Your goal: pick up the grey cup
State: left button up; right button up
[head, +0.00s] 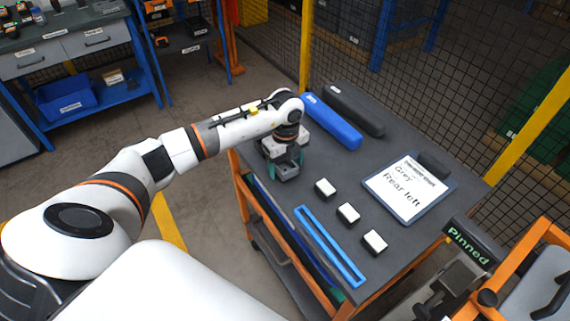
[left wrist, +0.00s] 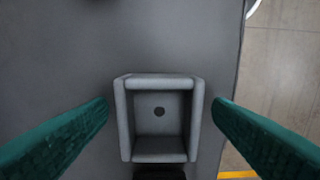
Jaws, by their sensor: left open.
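My left gripper is open and holds nothing. My right gripper is not seen.
Mesh fencing stands behind. A "Pinned" sign (head: 468,242) is at lower right.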

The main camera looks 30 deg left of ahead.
aim_at(286, 170)
pick_arm(q)
jog(key=shift+f, duration=0.4)
jog(key=shift+c, duration=0.4)
jog(key=c, duration=1)
jog(key=shift+r+b, duration=1.3)
jog(key=shift+r, duration=3.75)
